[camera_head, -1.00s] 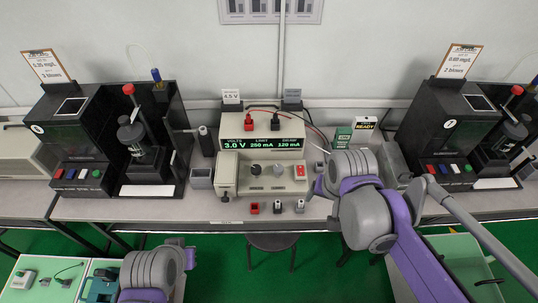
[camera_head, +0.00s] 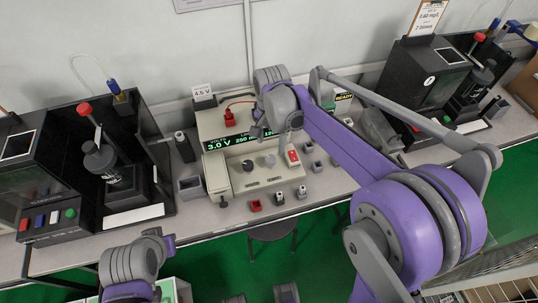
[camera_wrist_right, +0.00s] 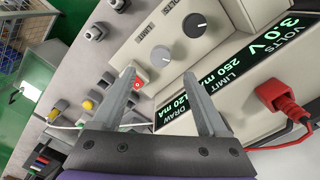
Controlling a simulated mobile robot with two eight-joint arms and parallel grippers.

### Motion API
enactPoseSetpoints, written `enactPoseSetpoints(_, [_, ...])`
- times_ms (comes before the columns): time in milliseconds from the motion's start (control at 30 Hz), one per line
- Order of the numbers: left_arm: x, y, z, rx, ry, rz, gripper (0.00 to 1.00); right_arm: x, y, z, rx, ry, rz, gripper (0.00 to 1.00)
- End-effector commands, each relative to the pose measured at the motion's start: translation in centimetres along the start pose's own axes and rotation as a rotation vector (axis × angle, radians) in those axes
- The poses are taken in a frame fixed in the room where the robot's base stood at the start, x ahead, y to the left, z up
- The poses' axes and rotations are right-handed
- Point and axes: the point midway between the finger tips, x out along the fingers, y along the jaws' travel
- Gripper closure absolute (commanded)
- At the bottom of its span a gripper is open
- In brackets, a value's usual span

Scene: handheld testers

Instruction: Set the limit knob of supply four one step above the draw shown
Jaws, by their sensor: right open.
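The cream power supply (camera_head: 221,179) stands mid-bench. Its display (camera_head: 229,142) reads 3.0 V and limit 250 mA; in the right wrist view the display (camera_wrist_right: 223,82) also reads draw 120 mA. The grey limit knob (camera_wrist_right: 160,54) is beside the dark volts knob (camera_wrist_right: 195,25) on the sloped front panel. Both knobs, grey (camera_head: 270,160) and dark (camera_head: 247,165), show in the head view. My right gripper (camera_wrist_right: 158,73) is open and empty above the panel, its fingertips spread near the limit knob; contact cannot be told. My left arm shows at lower left, its gripper fingers hidden.
A red switch (camera_wrist_right: 137,82) lies near one fingertip. A red plug (camera_wrist_right: 279,94) with its cable stands above the display. Dark tester stations (camera_head: 137,215) stand to the left and right.

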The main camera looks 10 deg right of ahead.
Motion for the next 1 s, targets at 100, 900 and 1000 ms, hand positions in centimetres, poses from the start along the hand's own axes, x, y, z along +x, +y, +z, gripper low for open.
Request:
enactPoseSetpoints(100, [0.2,0.0,0.2,0.0,-0.001,0.0,1.0,2.6,0.0,0.0,-0.001,0.0,0.0,0.23])
enactPoseSetpoints(900, [0.5,0.0,0.4,0.0,-0.003,0.0,1.0,8.2,0.0,0.0,-0.002,0.001,-0.001,0.36])
enactPoseSetpoints(1000, [0.5,0.0,0.4,0.0,-0.003,0.0,1.0,8.2,0.0,0.0,-0.002,0.001,-0.001,0.54])
